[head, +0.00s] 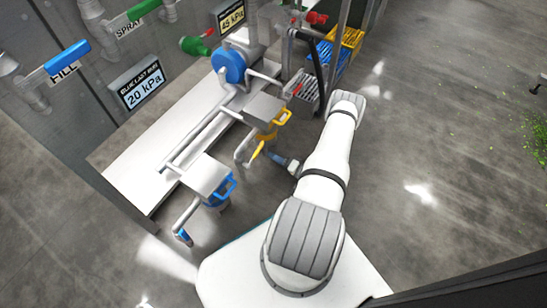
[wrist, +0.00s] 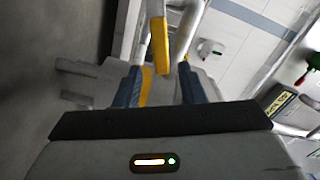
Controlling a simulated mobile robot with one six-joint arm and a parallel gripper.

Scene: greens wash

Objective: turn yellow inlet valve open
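The yellow inlet valve lever (head: 258,150) hangs below a grey box with a yellow handle (head: 283,117), on the front side of the bench. My gripper (head: 280,161) is just right of this lever in the head view, its fingers small and partly hidden by the arm. In the wrist view the yellow lever (wrist: 157,45) stands ahead, in line with the gap between the two blue fingers of my gripper (wrist: 158,78). The fingers are apart, with nothing clamped between them. A second yellow strip (wrist: 147,86) shows beside the left finger. I cannot tell whether either finger touches yellow.
A blue round part (head: 229,63) and pipes lie behind. Blue (head: 326,56) and yellow crates (head: 351,38) stand at the back.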

